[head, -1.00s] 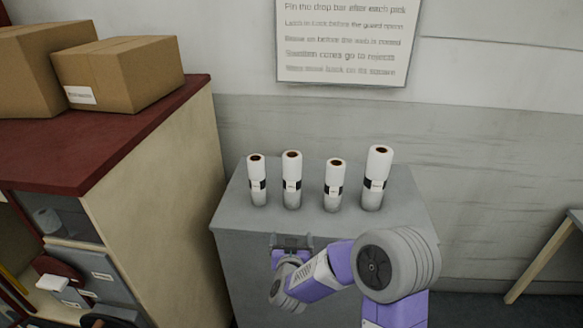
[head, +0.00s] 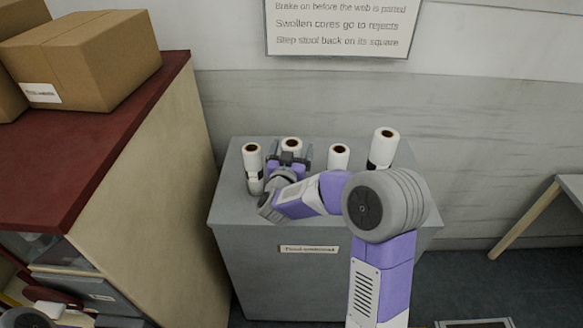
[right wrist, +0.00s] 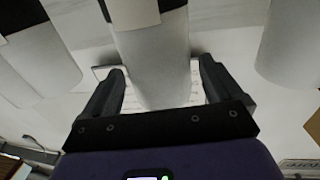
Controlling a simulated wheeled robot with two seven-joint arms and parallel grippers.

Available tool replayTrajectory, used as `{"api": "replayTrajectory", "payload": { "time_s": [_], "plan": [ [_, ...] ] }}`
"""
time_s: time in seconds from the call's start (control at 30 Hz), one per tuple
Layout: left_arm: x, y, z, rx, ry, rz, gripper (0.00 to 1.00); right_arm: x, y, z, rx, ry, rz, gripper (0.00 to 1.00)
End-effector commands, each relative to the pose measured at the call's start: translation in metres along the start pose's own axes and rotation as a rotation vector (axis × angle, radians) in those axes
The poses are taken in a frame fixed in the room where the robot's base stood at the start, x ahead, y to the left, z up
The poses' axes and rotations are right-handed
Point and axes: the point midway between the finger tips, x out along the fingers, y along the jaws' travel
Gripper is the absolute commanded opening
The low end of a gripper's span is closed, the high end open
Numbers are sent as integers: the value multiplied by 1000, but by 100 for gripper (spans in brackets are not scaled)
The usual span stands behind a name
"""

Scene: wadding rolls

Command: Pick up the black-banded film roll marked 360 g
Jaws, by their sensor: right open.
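Several white film rolls stand upright in a row on the grey cabinet. They are the far-left roll (head: 251,158), the second roll (head: 291,144), the third roll (head: 339,156) and the taller far-right roll (head: 385,143). Black bands showed on all of them earlier; my arm now hides some. No weight marking is readable. My right gripper (head: 290,160) is open in front of the second roll. In the right wrist view, the open fingers (right wrist: 160,80) stand either side of a roll (right wrist: 155,60); contact cannot be told.
The grey cabinet (head: 262,275) has a clear front edge. A red-topped shelf unit (head: 140,110) with cardboard boxes (head: 90,60) stands at left. Neighbouring rolls stand close beside the gripper. A wall sign (head: 340,25) hangs behind, and a table (head: 535,215) is at right.

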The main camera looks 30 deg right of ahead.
Motion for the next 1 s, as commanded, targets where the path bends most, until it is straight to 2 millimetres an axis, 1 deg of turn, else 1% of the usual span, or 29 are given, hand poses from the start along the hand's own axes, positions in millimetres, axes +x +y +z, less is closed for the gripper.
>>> {"api": "replayTrajectory", "payload": {
  "time_s": [0.03, 0.1, 0.2, 0.43, 1.0],
  "plan": [
    [-1, 0, 0, 0, 0, 0, 0, 8, 0, 0, 0, 0, 2, 93],
    [-2, 1, 0, 0, 1, 0, 0, 16, 0, 0, 0, 0, 1, 93],
    [-2, 1, 0, 0, 1, 0, 0, 23, 0, 0, 0, -1, 0, 93],
    [-2, 1, 0, 0, 1, 0, 0, 23, 0, 0, 0, -1, -1, 93],
    [-2, 1, 0, 0, 1, 0, 0, 23, 0, 0, 0, -1, -2, 5]
  ]
}}
